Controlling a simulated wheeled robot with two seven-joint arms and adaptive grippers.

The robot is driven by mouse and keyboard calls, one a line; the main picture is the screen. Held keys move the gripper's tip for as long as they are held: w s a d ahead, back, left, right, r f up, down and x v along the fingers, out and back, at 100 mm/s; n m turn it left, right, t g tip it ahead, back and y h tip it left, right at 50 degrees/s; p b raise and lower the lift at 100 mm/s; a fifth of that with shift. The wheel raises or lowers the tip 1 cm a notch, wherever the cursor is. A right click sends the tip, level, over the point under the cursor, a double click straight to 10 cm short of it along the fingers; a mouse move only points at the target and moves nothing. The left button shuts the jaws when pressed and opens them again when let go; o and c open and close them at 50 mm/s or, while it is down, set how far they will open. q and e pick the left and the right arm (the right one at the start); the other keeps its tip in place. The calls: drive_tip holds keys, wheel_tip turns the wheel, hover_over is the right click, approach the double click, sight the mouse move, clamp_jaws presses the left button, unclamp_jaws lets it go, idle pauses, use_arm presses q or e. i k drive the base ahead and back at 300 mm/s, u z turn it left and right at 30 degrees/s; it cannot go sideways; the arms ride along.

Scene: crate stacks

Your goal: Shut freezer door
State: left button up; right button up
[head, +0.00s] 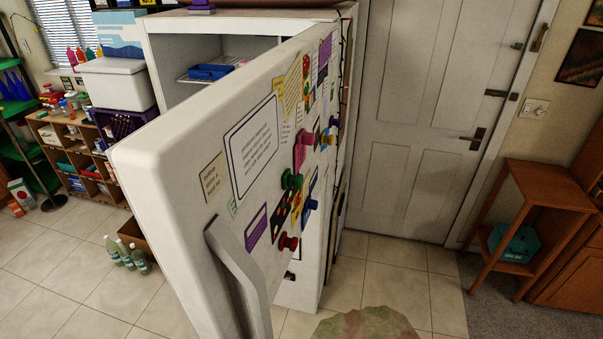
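The white freezer door (180,145) stands wide open and swings out toward me, filling the middle of the head view. Its outer face carries papers and several coloured magnets. A light grey handle (238,280) runs down the near edge of the door at the bottom of the view. Behind the door is the white freezer body (165,65), open, with a wire shelf and a blue tray (211,71) inside. The door hides much of the interior. Neither of my grippers shows in this view.
A wooden cubby shelf (70,142) and a white box on a purple crate (127,122) stand left of the freezer. Green bottles (126,257) stand on the tiles. A panelled door (415,110) and a wooden side table (545,190) are right. Tiled floor beside the freezer door is mostly clear.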

sight(201, 181)
drive_tip(key=k, duration=1.25)
drive_tip(key=u, duration=0.3)
drive_tip(key=i, duration=0.7)
drive_tip(key=z, duration=0.2)
